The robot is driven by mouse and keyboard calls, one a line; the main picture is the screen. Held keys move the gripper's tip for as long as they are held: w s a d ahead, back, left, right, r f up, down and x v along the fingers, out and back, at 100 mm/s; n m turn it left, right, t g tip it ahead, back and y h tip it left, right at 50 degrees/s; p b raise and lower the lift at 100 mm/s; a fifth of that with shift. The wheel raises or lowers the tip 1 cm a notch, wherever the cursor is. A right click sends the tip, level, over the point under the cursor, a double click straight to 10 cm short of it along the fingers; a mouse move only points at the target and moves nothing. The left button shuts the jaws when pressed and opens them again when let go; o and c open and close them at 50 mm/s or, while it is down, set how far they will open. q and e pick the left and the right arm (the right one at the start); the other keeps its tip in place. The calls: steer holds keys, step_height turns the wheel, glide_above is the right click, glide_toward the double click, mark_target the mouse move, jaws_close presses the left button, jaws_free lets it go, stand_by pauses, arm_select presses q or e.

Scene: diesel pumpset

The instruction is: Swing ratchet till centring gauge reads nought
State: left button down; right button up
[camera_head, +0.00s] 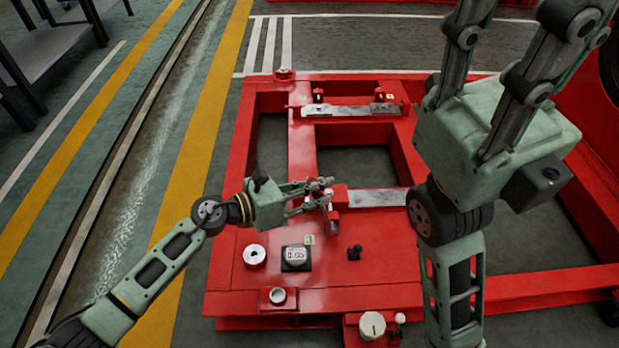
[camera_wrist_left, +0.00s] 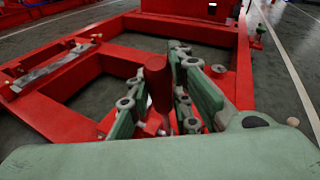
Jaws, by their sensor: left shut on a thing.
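My left gripper (camera_head: 324,191) is shut on the red ratchet handle (camera_wrist_left: 157,80), which stands up between its fingers in the left wrist view (camera_wrist_left: 160,100). In the head view the fingers hide most of the ratchet. The centring gauge (camera_head: 296,256) lies on the red frame below the gripper, a small square dial with a pale display; it seems to read 0.05, but the digits are tiny. My right gripper (camera_head: 515,25) is large at the upper right, its fingers spread apart and pointing up, with the tips cut off; nothing shows between them.
The red base frame (camera_head: 255,317) has open bays and grey metal strips (camera_head: 350,110) across it. A pale knob (camera_head: 372,325) stands at the front edge.

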arm_select(q)
steer(key=shift+d, duration=0.15)
steer(key=c, duration=1.6)
jaws_free()
steer(key=shift+o, duration=0.2)
steer(key=v, duration=1.2)
steer(key=shift+r, duration=0.2)
